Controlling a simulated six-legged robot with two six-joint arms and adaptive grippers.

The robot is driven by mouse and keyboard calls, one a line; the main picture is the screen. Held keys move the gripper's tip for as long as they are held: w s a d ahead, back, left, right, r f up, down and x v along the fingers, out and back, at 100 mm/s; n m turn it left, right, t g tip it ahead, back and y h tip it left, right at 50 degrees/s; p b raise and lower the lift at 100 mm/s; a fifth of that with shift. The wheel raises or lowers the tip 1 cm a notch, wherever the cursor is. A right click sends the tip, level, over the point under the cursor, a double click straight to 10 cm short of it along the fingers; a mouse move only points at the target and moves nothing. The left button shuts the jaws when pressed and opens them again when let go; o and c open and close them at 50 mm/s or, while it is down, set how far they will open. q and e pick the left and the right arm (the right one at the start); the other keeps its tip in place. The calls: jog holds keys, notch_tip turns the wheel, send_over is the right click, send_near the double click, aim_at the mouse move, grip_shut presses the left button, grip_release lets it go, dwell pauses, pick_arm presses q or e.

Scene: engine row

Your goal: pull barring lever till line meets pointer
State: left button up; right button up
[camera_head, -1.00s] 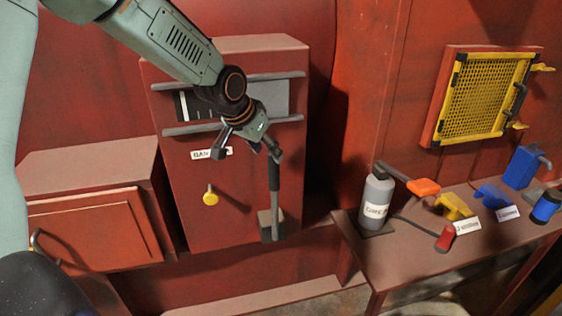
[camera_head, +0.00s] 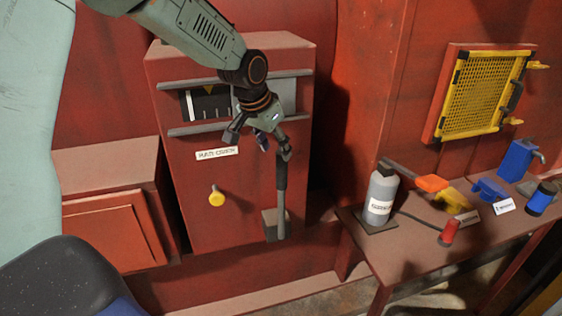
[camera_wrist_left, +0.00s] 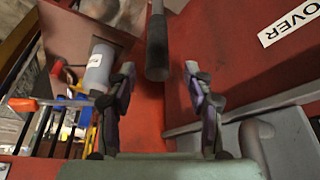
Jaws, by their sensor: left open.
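The barring lever (camera_head: 282,191), a dark grip on a grey bar, stands nearly upright from a slotted block on the red cabinet. My left gripper (camera_head: 259,146) is open at its top end. In the left wrist view the lever's end (camera_wrist_left: 157,52) shows between the spread fingertips, with gaps on both sides. The yellow pointer (camera_head: 208,93) is at the top of the cabinet's dark window, above several pale marks (camera_head: 208,113). Which mark is the line, I cannot tell. My arm and gripper stand near the window's right part. My right gripper is out of view.
A yellow knob (camera_head: 216,198) sticks out left of the lever. To the right, a bench (camera_head: 388,239) carries a grey bottle (camera_head: 381,196), a red-capped item (camera_head: 449,232) and blue tools. A yellow mesh guard (camera_head: 484,96) hangs above. Rails (camera_head: 192,130) cross the cabinet front.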

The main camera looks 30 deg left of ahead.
aim_at(282, 161)
pick_arm(q)
jog(key=x, duration=0.5)
jog(key=shift+d, duration=0.2)
jog(key=shift+a+f, duration=0.3)
jog(key=shift+f, duration=0.1)
jog(key=shift+w+d, duration=0.3)
jog(key=shift+d, duration=0.15)
jog(key=shift+c, duration=0.6)
jog(key=shift+s+a, duration=0.25)
jog(key=shift+a, duration=0.1)
jog(key=c, duration=0.5)
jog(key=shift+w+d, duration=0.1)
jog(key=shift+d, duration=0.1)
jog(key=shift+c, duration=1.2)
grip_shut()
